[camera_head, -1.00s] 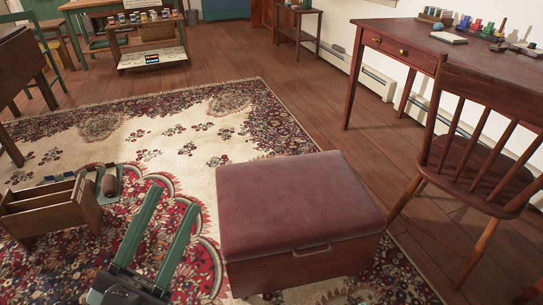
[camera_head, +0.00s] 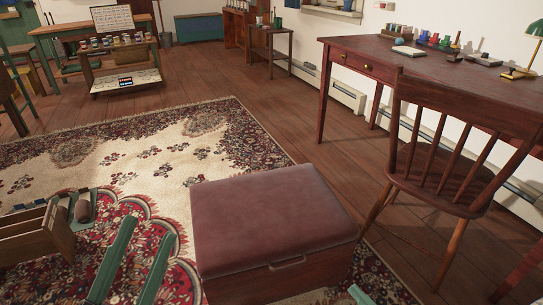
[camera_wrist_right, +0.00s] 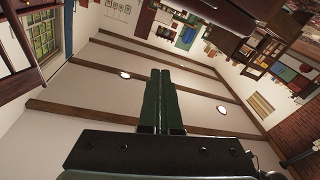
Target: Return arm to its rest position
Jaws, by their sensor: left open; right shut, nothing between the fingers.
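My left gripper (camera_head: 149,232) shows at the bottom left of the head view. Its two green fingers are spread apart over the rug, with nothing between them. A green tip at the bottom edge, in front of the ottoman, looks like my right gripper (camera_head: 359,295). In the right wrist view, my right gripper (camera_wrist_right: 160,74) has its two green fingers side by side, pressed together and empty.
A red-topped ottoman (camera_head: 270,215) stands close, right of my left gripper. A wooden carrier box (camera_head: 35,238) sits at the left. A chair (camera_head: 440,165) and desk (camera_head: 400,62) stand at the right. The patterned rug (camera_head: 120,165) is open beyond the left gripper.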

